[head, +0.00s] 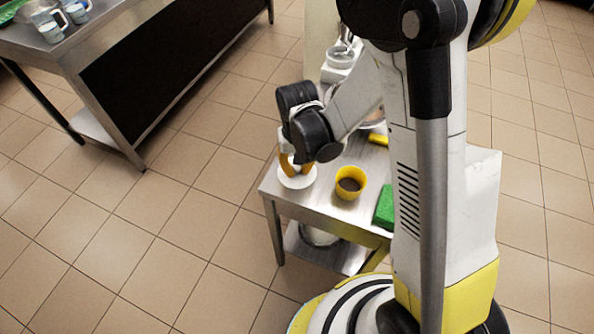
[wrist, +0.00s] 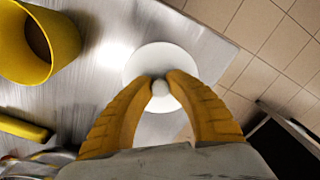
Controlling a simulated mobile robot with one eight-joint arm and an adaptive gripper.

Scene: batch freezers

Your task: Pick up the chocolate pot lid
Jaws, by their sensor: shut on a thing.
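The chocolate pot lid (wrist: 150,58) is a round white disc with a small round knob. In the wrist view my gripper (wrist: 160,86) has its yellow fingers closed on the knob. In the head view the lid (head: 297,179) is below my gripper (head: 293,168), near the left corner of the small steel table. I cannot tell whether the lid touches the table. A yellow pot (head: 350,184) with dark brown contents stands open to the right of the lid. The pot (wrist: 38,42) also shows at the upper left of the wrist view.
The small steel table (head: 325,205) also holds a green block (head: 384,207) at its right front and a yellow item (head: 378,138) farther back. A larger steel counter (head: 100,38) with mugs stands at the upper left. Tiled floor lies open between them.

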